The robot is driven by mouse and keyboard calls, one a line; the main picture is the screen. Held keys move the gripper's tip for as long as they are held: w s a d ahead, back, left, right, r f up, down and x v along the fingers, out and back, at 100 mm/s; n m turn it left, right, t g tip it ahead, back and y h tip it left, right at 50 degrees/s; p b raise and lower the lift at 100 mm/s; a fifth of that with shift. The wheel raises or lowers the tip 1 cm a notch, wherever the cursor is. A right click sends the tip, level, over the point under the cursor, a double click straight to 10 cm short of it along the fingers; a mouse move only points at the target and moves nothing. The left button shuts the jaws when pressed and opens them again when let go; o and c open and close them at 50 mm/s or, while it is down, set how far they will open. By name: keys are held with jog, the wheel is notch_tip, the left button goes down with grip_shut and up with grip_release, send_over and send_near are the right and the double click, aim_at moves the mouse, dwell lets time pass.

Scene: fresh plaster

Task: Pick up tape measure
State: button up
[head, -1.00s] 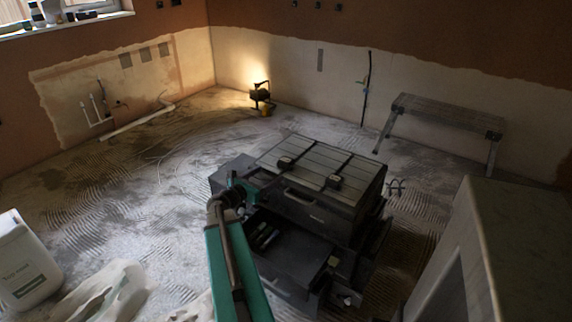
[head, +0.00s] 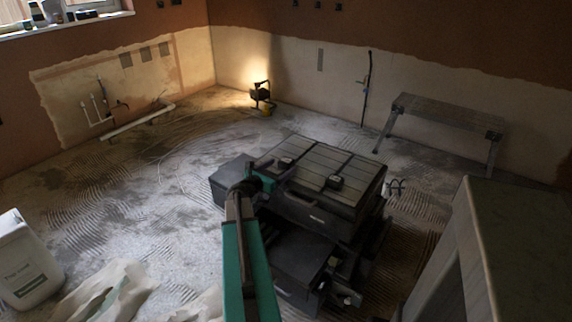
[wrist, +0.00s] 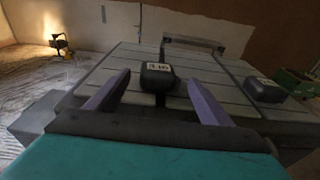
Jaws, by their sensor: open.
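Two small dark, rounded blocks with pale labels sit on the grey slatted lid of a black toolbox (head: 305,214). I cannot tell for sure which is the tape measure. In the wrist view one block (wrist: 157,76) is seen between my fingers and a little beyond them, and the other block (wrist: 263,90) is to the right, outside them. In the head view they are the left block (head: 285,162) and the right block (head: 333,183). My gripper (wrist: 159,88) is open, its two purple-grey fingers apart with nothing held. In the head view its fingers are largely hidden.
A lit work lamp (head: 261,95) stands by the far wall. A grey bench (head: 445,112) is at the back right, and a pale cabinet (head: 500,240) at the right front. A white jug (head: 27,265) and crumpled sacks (head: 105,290) lie front left.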

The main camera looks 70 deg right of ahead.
aim_at(286, 162)
dwell(0.3)
jog(key=shift+w+x, duration=0.2)
jog(key=shift+x, duration=1.05)
jog(key=shift+p+x, duration=0.35)
jog(key=shift+x, duration=1.05)
jog(key=c, duration=1.4)
jog(key=shift+r, duration=0.1)
jog(key=shift+r, duration=4.95)
jog(key=shift+w, duration=0.1)
